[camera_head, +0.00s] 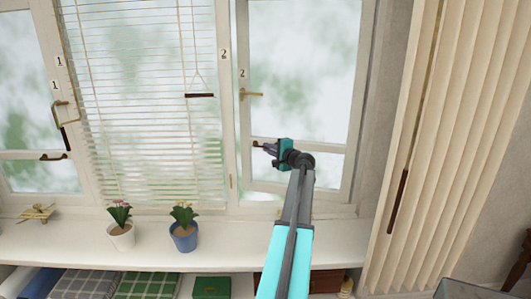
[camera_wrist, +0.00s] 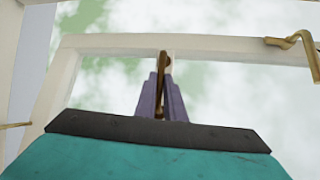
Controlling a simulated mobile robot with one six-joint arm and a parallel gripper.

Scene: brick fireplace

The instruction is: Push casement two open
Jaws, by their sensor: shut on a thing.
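Casement two (camera_head: 357,110) is the white-framed window on the right, with a "2" label and a brass handle (camera_head: 252,94) on its left stile. The handle also shows at the top right of the wrist view (camera_wrist: 300,43). A small brass fitting (camera_head: 257,145) sits on the casement's lower cross rail. My gripper (camera_head: 268,148) is at that rail, its fingers (camera_wrist: 162,95) closed around the brass fitting (camera_wrist: 163,70). A pale strip shows beside the casement's edge in the wrist view. I cannot tell how far ajar the casement stands.
A white sill (camera_head: 70,237) runs below, with a white flowerpot (camera_head: 121,237), a blue flowerpot (camera_head: 184,238) and a small brass object (camera_head: 37,213) left of my arm. Blinds (camera_head: 140,100) cover the middle window. Vertical slats (camera_head: 440,130) hang at the right.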

